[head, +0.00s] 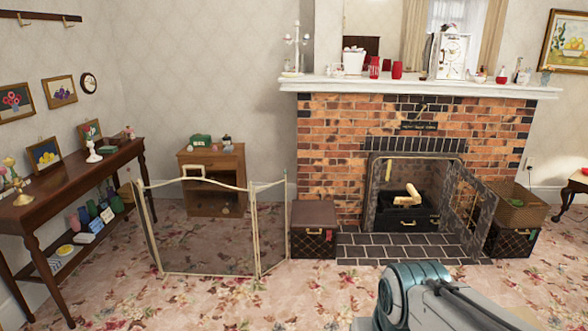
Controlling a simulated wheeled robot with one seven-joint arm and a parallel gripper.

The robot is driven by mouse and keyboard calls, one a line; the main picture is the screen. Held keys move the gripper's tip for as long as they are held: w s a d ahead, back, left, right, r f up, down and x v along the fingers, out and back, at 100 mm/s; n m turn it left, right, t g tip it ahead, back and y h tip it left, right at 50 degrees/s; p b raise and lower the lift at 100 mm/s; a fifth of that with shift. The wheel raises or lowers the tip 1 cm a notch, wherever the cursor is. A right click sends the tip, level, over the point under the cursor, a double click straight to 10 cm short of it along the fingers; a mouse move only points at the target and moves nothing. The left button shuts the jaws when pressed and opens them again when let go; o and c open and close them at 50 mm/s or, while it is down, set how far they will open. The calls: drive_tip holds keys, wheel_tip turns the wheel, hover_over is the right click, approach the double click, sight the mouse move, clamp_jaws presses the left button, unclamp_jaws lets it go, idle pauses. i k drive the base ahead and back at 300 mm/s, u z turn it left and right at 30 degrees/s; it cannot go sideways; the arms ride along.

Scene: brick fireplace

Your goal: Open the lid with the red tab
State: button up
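A dark patterned box with a plain brown lid (314,213) stands left of the hearth. The lid is down. A small red tab (328,236) shows on the box's front, beside a light handle or latch. A similar dark box (508,243) stands right of the hearth, with a wicker basket (516,212) on top. Part of my arm shows at the bottom right, but my gripper is out of view.
A folding mesh screen (205,235) stands on the carpet left of the lidded box. The fireplace's mesh door (468,210) is swung open over the dark tiled hearth (400,246). A long side table (65,185) runs along the left wall. Carpet in front is clear.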

sight(307, 216)
drive_tip(key=i, duration=3.85)
drive_tip(key=u, duration=0.9)
